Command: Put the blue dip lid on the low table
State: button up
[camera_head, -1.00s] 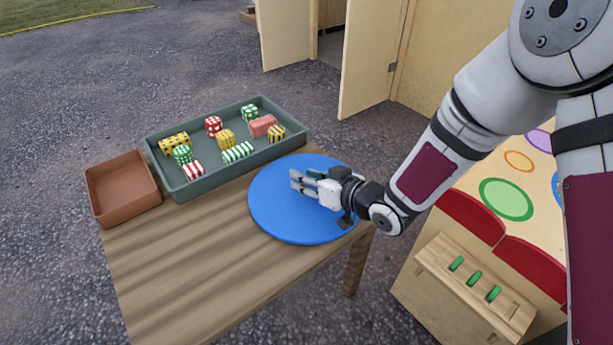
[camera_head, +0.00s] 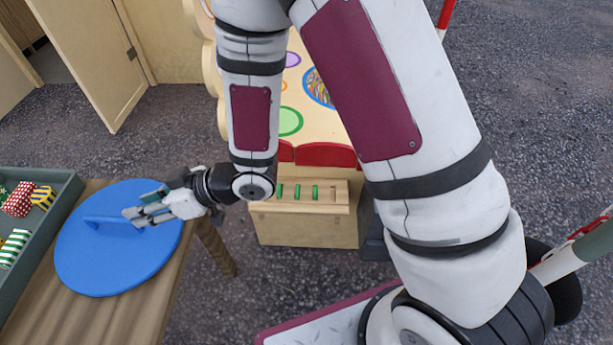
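The blue dip lid (camera_head: 90,262) is a wide flat disc with a raised bar handle (camera_head: 98,220). It lies handle up on the slatted wooden table (camera_head: 125,318), with its right side at the table's edge. My gripper (camera_head: 132,214) reaches in from the right, over the lid, with its fingertips by the right end of the handle. The left part of the handle shows clear of the fingers. I cannot tell whether the fingers touch the handle or how far apart they are.
A green tray (camera_head: 63,196) with striped and dotted sweets stands left of the lid. A wooden game stand (camera_head: 305,231) with coloured rings and green pegs stands right of the table, with gravel between. An open wooden door (camera_head: 93,60) is behind.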

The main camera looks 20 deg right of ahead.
jog(key=w+d+r+m+t+h, duration=0.1)
jog(key=w+d+r+h, duration=0.2)
jog(key=d, duration=0.4)
jog(key=w+d+r+m+t+h, duration=0.1)
jog(key=w+d+r+t+h, duration=0.1)
jog(key=w+d+h, duration=0.35)
jog(key=s+d+r+m+h, duration=0.2)
jog(key=d+r, duration=0.1)
jog(key=d, duration=0.4)
jog(key=s+d+r+m+h, duration=0.1)
jog(key=s+d+r+m, duration=0.15)
jog(key=d, duration=0.45)
jog(key=s+d+r+m+g+h, duration=0.3)
jog(key=s+d+r, duration=0.2)
jog(key=s+d, duration=0.45)
jog(key=s+r+m+g, duration=0.1)
jog(key=s+g, duration=0.1)
jog(key=s, duration=0.8)
jog(key=s+r+m+g+y, duration=0.1)
jog(key=s+r+m+g, duration=0.1)
jog(key=s, duration=0.8)
jog(key=shift+s+a, duration=0.35)
jog(key=shift+y, duration=0.25)
